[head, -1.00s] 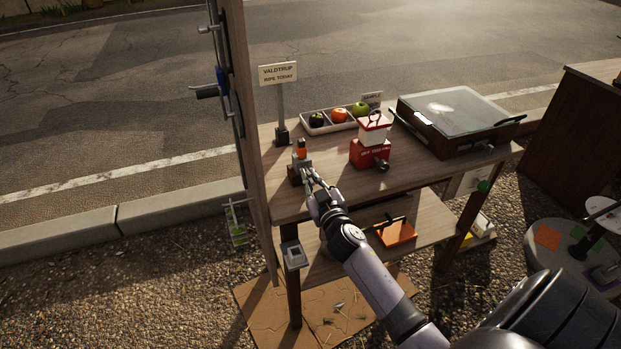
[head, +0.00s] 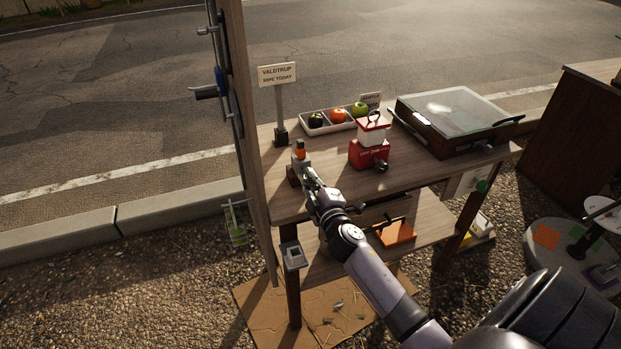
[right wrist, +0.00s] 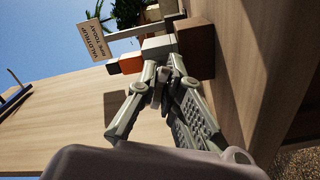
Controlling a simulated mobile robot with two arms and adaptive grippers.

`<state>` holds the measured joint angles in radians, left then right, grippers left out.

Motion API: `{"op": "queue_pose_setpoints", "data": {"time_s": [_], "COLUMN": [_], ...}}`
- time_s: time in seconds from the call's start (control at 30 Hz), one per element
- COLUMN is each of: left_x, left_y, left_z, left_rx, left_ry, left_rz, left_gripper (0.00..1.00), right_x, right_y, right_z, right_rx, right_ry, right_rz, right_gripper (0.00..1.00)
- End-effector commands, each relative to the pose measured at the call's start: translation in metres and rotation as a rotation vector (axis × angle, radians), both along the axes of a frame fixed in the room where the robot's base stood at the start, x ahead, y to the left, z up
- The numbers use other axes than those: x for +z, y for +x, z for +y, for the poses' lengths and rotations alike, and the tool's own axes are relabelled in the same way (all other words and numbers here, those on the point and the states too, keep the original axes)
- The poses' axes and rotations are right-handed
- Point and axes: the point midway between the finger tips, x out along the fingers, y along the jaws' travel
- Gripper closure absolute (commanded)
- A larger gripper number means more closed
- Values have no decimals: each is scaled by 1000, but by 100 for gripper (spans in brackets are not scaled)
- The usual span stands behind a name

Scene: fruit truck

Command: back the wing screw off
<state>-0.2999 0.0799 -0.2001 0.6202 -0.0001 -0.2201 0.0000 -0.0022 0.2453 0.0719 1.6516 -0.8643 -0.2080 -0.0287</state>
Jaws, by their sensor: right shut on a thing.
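A small grey device with an orange top (head: 299,150) stands on a dark wooden block (head: 293,176) at the left front of the wooden table. The right wrist view shows its orange part (right wrist: 131,64) and the brown block (right wrist: 196,48). My right gripper (head: 309,176) is at the near side of the device. In the right wrist view its fingers (right wrist: 166,72) close on a small grey metal piece, apparently the wing screw (right wrist: 158,88); the fingers hide most of it. My left gripper is not in view.
A red-and-white box device (head: 369,152) stands right of my gripper. Behind are a fruit tray (head: 327,129) and a sign on a post (head: 278,75). A glass-topped case (head: 455,120) is at right. A wooden post (head: 243,110) rises close at left.

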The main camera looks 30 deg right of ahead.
Motion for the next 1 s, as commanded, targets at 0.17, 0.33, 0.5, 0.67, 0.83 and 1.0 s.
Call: {"op": "queue_pose_setpoints", "data": {"time_s": [0.17, 0.33, 0.5, 0.67, 0.83, 1.0], "left_x": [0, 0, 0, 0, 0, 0], "left_y": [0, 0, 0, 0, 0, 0], "left_z": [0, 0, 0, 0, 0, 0], "left_rx": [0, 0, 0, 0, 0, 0], "left_ry": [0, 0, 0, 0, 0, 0], "left_rz": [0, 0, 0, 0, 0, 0], "left_gripper": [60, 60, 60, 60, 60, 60], "right_x": [0, 0, 0, 0, 0, 0], "right_y": [0, 0, 0, 0, 0, 0], "right_z": [1, 1, 1, 1, 1, 0], "right_rx": [2, 2, 2, 2, 2, 1], "right_ry": [-67, -97, -106, -105, -104, -104], "right_rz": [15, 23, 26, 25, 25, 25], "right_gripper": [100, 100, 100, 100, 89, 78]}}
